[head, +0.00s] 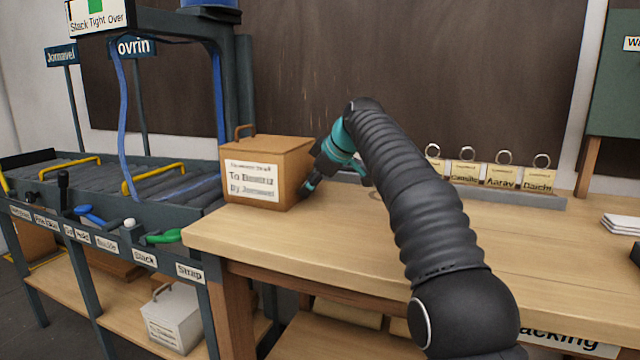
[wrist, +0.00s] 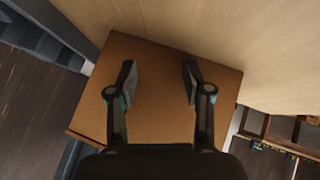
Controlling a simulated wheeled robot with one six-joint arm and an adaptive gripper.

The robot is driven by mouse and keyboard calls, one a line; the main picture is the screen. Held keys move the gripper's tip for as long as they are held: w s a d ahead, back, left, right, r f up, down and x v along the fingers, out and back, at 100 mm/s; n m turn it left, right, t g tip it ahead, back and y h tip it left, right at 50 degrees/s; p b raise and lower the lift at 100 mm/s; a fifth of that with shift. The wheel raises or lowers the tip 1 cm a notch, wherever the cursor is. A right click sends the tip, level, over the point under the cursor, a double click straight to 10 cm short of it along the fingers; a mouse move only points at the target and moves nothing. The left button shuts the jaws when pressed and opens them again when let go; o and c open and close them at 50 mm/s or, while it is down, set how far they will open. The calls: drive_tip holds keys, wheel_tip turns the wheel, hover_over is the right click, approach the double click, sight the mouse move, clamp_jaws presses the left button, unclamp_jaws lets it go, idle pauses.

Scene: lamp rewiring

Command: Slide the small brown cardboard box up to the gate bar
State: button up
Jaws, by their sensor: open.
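The small brown cardboard box (head: 296,160) sits upright at the left end of the wooden bench. It has a white label on its front and a brown handle on top. My gripper (head: 308,186) is at the box's right side, close to it; I cannot tell whether it touches. In the wrist view the box (wrist: 158,120) fills the middle, behind my open, empty fingers (wrist: 160,78). Two yellow bars, a nearer one (head: 153,177) and a farther one (head: 70,167), arch over the roller conveyor left of the box. I cannot tell which is the gate bar.
The roller conveyor (head: 185,183) adjoins the bench's left end, with labelled levers along its front. A blue hose (head: 122,120) hangs above it. A tag rack (head: 510,196) stands at the bench's back. The bench top (head: 330,245) in front of the box is clear.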

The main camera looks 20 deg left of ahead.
drive_tip(key=shift+d, duration=0.1)
drive_tip(key=shift+s+d+r, duration=0.1)
drive_tip(key=shift+d+r, duration=0.4)
drive_tip(key=shift+d, duration=0.5)
drive_tip(key=shift+w+d+r, duration=0.1)
drive_tip(key=shift+d+r, duration=0.4)
drive_tip(key=shift+d, duration=0.45)
drive_tip(key=shift+s+d+r, duration=0.1)
drive_tip(key=shift+d+r, duration=0.4)
drive_tip(key=shift+d, duration=0.5)
